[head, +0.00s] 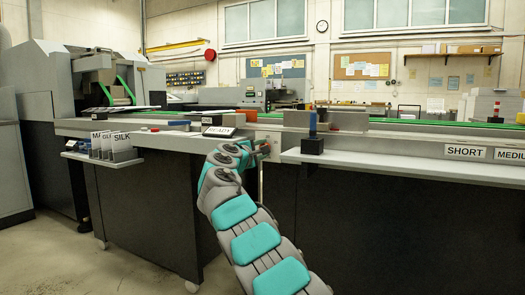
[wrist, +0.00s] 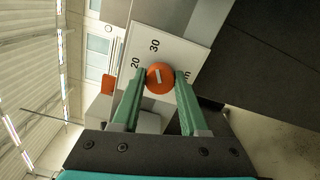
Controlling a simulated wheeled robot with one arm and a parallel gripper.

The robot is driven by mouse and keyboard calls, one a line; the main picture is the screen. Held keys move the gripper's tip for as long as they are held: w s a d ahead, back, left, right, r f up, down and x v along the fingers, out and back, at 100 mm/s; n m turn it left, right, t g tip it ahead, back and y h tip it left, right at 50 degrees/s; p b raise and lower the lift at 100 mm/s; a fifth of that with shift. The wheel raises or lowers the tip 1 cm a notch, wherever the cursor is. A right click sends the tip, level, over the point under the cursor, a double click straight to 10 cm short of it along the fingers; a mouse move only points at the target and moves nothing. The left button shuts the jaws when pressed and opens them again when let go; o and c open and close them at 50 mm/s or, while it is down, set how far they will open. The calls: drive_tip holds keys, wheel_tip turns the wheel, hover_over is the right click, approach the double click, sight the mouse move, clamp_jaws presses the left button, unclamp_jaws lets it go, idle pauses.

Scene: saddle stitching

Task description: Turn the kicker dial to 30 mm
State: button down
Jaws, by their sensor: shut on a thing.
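The kicker dial (wrist: 160,77) is a round orange knob with a short white mark, on a white plate (wrist: 185,50). The plate carries the printed numbers 20 and 30, and another label partly hidden by a finger. The white mark runs roughly toward the 30, but its exact pointing is hard to tell. My gripper (wrist: 160,80) is shut on the dial, one green finger on each side of it. In the head view my gripper (head: 262,148) is at the machine's front face, and the dial is mostly hidden there.
A READY sign (head: 218,132) stands on the ledge just left above my gripper. A black block with a blue top (head: 312,144) stands on the shelf (head: 400,165) to the right. Labelled paper holders (head: 115,147) stand at the left.

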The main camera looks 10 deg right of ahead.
drive_tip(key=shift+d, duration=0.1)
drive_tip(key=shift+c, duration=2.2)
unclamp_jaws()
drive_tip(key=shift+s, duration=0.1)
drive_tip(key=v, duration=0.7)
drive_tip(key=shift+s+a+b, duration=0.25)
drive_tip(key=shift+b, duration=0.15)
